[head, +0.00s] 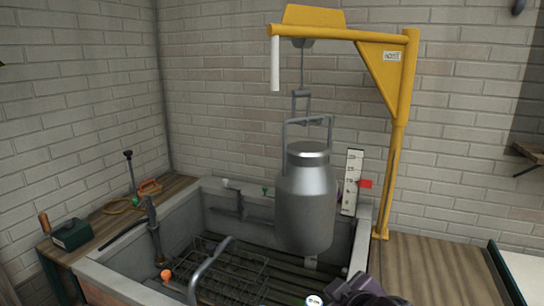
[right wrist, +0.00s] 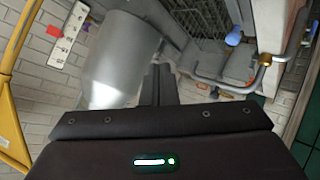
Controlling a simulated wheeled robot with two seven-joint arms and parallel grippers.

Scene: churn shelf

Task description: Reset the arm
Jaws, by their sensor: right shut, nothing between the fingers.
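My right gripper (right wrist: 161,75) is shut and empty in the right wrist view. Its two dark fingers lie together, pointing toward the basin. A grey metal churn (head: 306,205) hangs upright by its bail from the hook of a yellow hoist (head: 400,110), over the basin. The churn also shows in the right wrist view (right wrist: 118,60), just left of the fingers; I cannot tell whether they touch. In the head view a dark part of my right arm shows at the bottom edge, low and right of the churn. My left gripper is not in view.
The grey basin (head: 110,283) holds a wire rack (head: 232,270). A bent grey pipe (head: 208,268) rises at its front. A gauge board (head: 351,182) with a red marker stands behind. A green box (head: 72,235) sits on the left wooden ledge. The right wooden counter (head: 440,270) is mostly bare.

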